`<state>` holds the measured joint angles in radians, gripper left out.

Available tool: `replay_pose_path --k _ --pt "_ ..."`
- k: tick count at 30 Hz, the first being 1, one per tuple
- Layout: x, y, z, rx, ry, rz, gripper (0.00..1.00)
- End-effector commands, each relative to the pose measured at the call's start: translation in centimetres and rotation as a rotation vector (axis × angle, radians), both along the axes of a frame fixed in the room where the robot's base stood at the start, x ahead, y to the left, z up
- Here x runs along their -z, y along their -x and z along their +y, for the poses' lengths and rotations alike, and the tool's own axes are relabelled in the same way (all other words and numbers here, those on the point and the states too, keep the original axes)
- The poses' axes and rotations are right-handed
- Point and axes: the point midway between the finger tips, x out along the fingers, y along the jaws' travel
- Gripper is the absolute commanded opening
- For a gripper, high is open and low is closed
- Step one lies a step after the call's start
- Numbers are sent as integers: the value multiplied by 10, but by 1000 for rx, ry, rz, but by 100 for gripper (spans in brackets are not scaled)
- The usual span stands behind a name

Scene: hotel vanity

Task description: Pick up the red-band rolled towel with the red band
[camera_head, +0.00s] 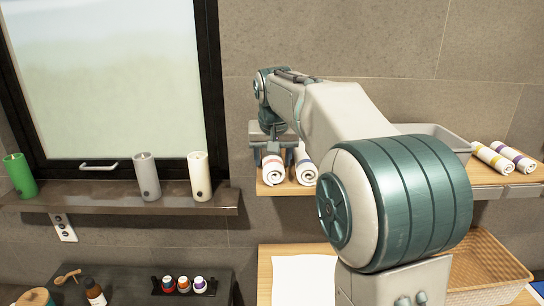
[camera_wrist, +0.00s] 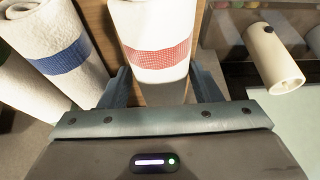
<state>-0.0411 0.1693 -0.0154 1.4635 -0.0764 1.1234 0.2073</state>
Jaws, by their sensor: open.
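The red-band rolled towel (camera_head: 273,172) is white and lies on the wooden shelf, its near end toward the shelf edge. In the wrist view its red checked band (camera_wrist: 160,52) shows just ahead of my palm. My gripper (camera_head: 270,146) is open at this towel. In the wrist view my gripper's fingers (camera_wrist: 160,76) stand one on each side of the towel's near end. Whether either finger touches it, I cannot tell. The blue-band rolled towel (camera_wrist: 66,55) lies just left of the left finger in the wrist view, close to it; it also shows in the head view (camera_head: 304,172).
Yellow-band (camera_head: 491,158) and purple-band (camera_head: 513,157) towels lie farther right on the shelf (camera_head: 492,181). A grey bin (camera_head: 440,132) stands behind my arm. Green (camera_head: 19,175), grey (camera_head: 146,176) and white (camera_head: 199,176) cylinders stand on the window ledge. A wicker basket (camera_head: 490,262) sits below.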

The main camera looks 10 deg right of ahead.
Motion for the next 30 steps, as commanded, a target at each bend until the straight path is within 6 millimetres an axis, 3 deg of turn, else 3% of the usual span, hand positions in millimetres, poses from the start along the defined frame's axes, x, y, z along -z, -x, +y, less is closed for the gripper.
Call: replay_pose_path --k 6,10,22,30 --pt "1 0 0 1 0 0 57" --pt "1 0 0 0 0 0 27" --pt "-3 -1 0 0 0 -2 27" --pt "-31 -1 0 1 0 -4 27"
